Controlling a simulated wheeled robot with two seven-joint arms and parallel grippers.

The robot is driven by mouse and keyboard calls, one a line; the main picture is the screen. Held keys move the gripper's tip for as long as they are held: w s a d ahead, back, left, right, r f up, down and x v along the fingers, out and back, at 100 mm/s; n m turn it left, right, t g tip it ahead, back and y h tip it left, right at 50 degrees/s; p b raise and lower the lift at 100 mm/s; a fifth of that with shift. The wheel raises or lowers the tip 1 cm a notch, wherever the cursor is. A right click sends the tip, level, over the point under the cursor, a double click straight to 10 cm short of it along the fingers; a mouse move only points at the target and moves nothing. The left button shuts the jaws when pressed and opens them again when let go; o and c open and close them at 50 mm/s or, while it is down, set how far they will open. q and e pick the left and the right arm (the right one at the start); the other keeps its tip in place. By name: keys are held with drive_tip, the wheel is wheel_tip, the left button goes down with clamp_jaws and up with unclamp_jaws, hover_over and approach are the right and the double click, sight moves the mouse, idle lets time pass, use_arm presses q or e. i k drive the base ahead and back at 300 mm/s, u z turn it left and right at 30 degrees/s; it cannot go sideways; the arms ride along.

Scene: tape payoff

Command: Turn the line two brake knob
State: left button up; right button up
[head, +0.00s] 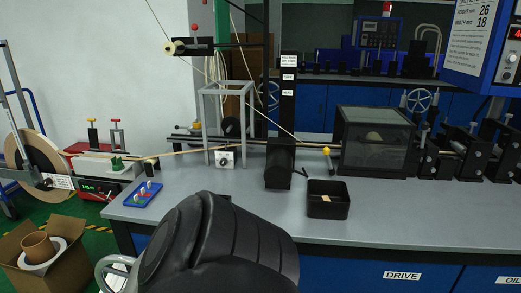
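A small white box with a round dark knob (224,158) stands on the grey bench under a grey open frame (222,115). It is the only dial-like knob I can make out on the bench; its label is too small to read, so I cannot tell if it is the line two brake knob. A lever with a yellow ball top (327,151) stands farther right, beside a dark clear-sided box. Neither gripper shows. A large black rounded part of my own arm fills the bottom middle and hides the bench's front edge there. Nothing touches the knob.
A tan tape reel (34,165) stands at left, its strip running to the bench (385,205). A black post (279,163), a black open bin (328,199) and a blue tray (142,194) with small pegs surround clear bench. A cardboard box (45,270) sits on the floor.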

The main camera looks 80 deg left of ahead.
sight(48, 181)
drive_tip(key=u, duration=4)
